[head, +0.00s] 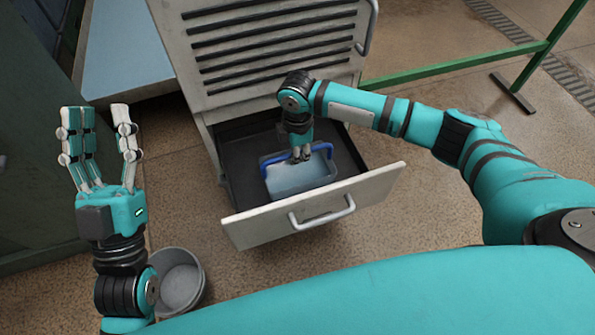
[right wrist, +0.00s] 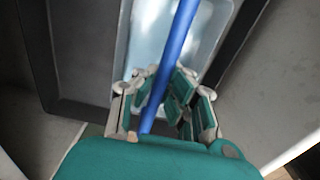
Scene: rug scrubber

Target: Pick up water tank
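The water tank is a pale, whitish-blue tub (head: 298,178) with a blue handle (head: 322,147). It sits inside the open drawer of a grey cabinet. My right gripper (head: 301,155) reaches down into the drawer at the tank's handle. In the right wrist view, the handle (right wrist: 178,40) runs between the fingers of my right gripper (right wrist: 165,80), with fingers on both sides. Whether they press on it cannot be told. The tank's pale inside (right wrist: 150,40) shows beyond. My left gripper (head: 98,115) is raised, open and empty, fingers up, left of the cabinet.
The drawer's front panel (head: 240,227) with its handle stands pulled out around the tank. The vented cabinet (head: 275,50) rises behind. A round grey bucket (head: 180,280) stands on the floor at lower left. A green rail (head: 450,66) is at the back right.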

